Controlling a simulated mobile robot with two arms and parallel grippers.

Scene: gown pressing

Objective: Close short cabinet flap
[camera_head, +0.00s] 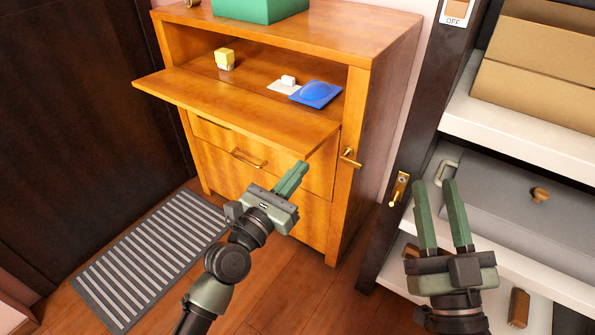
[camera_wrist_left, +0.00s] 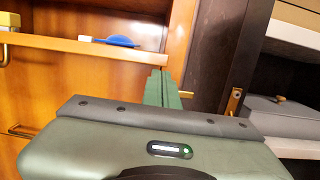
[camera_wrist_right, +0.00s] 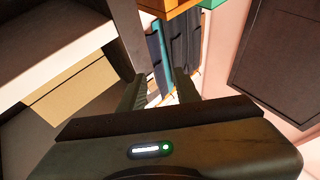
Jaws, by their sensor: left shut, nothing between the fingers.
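The short wooden cabinet (camera_head: 345,235) stands at the middle, and its flap (camera_head: 235,108) is folded down, sticking out level from the upper compartment. The flap's edge also shows in the left wrist view (camera_wrist_left: 85,44). My left gripper (camera_head: 303,166) is shut and empty, with its fingertips close to the flap's right front corner; I cannot tell whether they touch it. In the left wrist view its fingers (camera_wrist_left: 160,76) point toward the cabinet's right side. My right gripper (camera_head: 436,184) is open and empty in front of the shelving, well right of the flap.
A yellow block (camera_head: 225,59), a white item (camera_head: 286,85) and a blue item (camera_head: 316,94) sit in the open compartment. A green box (camera_head: 258,8) is on top. A striped mat (camera_head: 150,262) lies on the floor. Shelving with boxes (camera_head: 535,90) stands at the right.

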